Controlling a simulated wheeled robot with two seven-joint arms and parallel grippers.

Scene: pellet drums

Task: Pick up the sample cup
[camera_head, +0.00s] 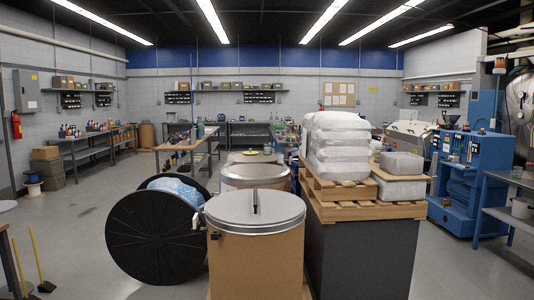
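I cannot make out a sample cup for certain. A small white container (522,208) sits on a grey bench at the right edge, but I cannot tell whether it is the cup. A brown drum (255,255) with a flat grey lid (230,209) stands in front centre. A thin dark upright piece shows at the lid's middle. Another drum (254,183) with a metal rim stands just behind it; its contents are not clear. Neither of my grippers is in view.
White sacks (340,150) sit on a wooden pallet (365,209) to the right. Blue machines (485,165) stand at far right. The left floor is mostly open.

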